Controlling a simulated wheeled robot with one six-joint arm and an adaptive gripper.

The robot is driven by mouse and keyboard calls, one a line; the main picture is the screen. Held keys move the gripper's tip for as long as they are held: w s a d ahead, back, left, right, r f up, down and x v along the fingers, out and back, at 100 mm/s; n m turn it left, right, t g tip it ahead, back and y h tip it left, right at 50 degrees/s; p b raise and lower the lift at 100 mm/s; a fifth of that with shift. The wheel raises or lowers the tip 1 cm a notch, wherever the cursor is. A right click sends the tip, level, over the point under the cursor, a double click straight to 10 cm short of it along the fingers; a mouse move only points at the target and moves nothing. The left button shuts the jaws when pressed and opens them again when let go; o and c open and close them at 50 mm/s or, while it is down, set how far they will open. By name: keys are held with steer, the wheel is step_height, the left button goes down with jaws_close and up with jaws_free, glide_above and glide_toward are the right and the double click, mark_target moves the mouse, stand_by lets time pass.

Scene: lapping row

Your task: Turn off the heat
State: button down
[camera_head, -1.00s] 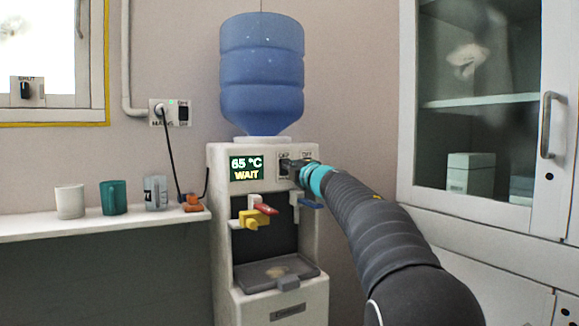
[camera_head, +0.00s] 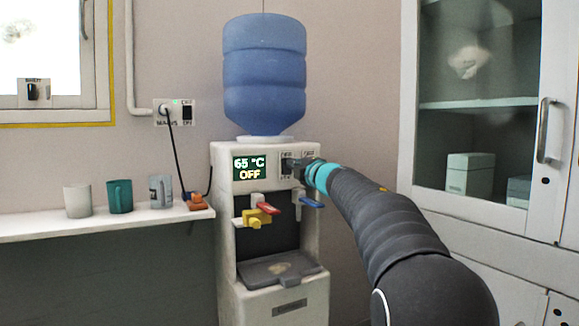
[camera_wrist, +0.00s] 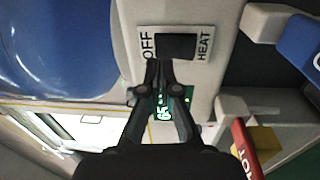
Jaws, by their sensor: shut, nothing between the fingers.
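The water dispenser (camera_head: 228,210) stands against the wall with a blue bottle (camera_head: 264,80) on top. Its display (camera_head: 251,168) reads 65 °C and OFF. In the wrist view a black rocker switch (camera_wrist: 178,46) sits on a plate marked OFF at one end and HEAT at the other. It also shows in the head view (camera_head: 287,166). My gripper (camera_wrist: 161,64) is shut and empty, its fingertips at the edge of that switch plate. I cannot tell whether they touch it. In the head view my gripper partly hides a second switch plate beside it.
A red tap (camera_head: 268,208) with a yellow piece (camera_head: 254,218) and a blue tap (camera_head: 310,201) are below the switches. Cups, including a green one (camera_head: 119,196), stand on the left shelf. A wall socket (camera_head: 174,112) feeds a cord. A glass cabinet (camera_head: 480,120) is at right.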

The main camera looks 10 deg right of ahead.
steer(key=r+v, duration=0.2)
steer(key=v, duration=0.9)
steer(key=shift+d+r, duration=0.15)
steer(key=shift+d, duration=0.05)
